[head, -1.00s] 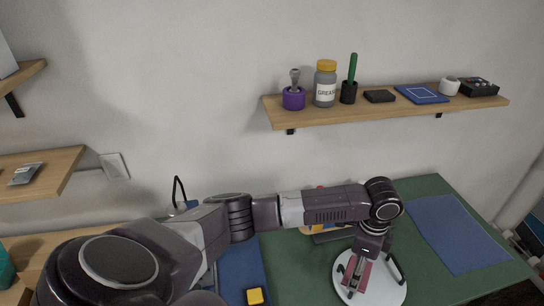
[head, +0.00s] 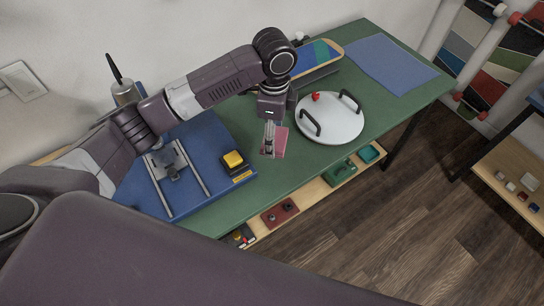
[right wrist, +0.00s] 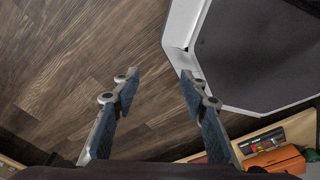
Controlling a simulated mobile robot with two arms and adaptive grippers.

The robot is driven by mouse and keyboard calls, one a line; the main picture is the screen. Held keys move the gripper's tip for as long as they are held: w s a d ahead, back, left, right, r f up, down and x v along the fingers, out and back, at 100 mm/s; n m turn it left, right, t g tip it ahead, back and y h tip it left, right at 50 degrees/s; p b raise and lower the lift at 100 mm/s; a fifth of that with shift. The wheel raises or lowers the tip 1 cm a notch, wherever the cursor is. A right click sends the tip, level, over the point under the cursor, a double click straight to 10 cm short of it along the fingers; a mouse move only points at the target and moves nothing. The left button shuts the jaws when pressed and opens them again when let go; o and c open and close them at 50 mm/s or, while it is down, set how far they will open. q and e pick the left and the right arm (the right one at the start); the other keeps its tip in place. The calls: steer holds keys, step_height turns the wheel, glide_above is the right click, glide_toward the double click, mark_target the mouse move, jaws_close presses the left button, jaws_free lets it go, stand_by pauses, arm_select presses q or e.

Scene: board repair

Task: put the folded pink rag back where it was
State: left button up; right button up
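My left gripper (head: 270,137) comes in from the left in the head view and is shut on the folded pink rag (head: 281,143). The rag hangs upright between the fingers over the green mat (head: 325,160), left of the round white plate (head: 343,120). I cannot tell whether the rag's lower edge touches the mat. My right gripper (right wrist: 160,85) shows in the right wrist view, open and empty, with its fingers wide apart above the wooden floor.
The white plate has two black handles and a small red thing on it. A blue base with rails (head: 190,195) and a yellow-topped block (head: 233,160) stand to the left. A blue sheet (head: 390,62) lies at the far right. A lower shelf (head: 318,190) holds small items.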

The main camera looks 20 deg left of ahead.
arm_select(q)
glide_above(273, 164)
step_height(273, 164, down, 6)
steer(key=shift+f, duration=0.1)
step_height(273, 164, down, 4)
steer(key=shift+f+p, duration=0.1)
steer(key=shift+p, duration=0.2)
steer(key=shift+f, duration=0.15)
arm_select(e)
steer(key=shift+s+a+r, duration=0.35)
steer(key=shift+s+a, duration=0.05)
steer(key=shift+s, duration=0.15)
arm_select(q)
steer(key=shift+f, duration=0.15)
steer(key=o, duration=1.1)
arm_select(e)
steer(key=shift+d, duration=0.2)
steer(key=shift+w, duration=0.1)
steer(key=shift+d, duration=0.1)
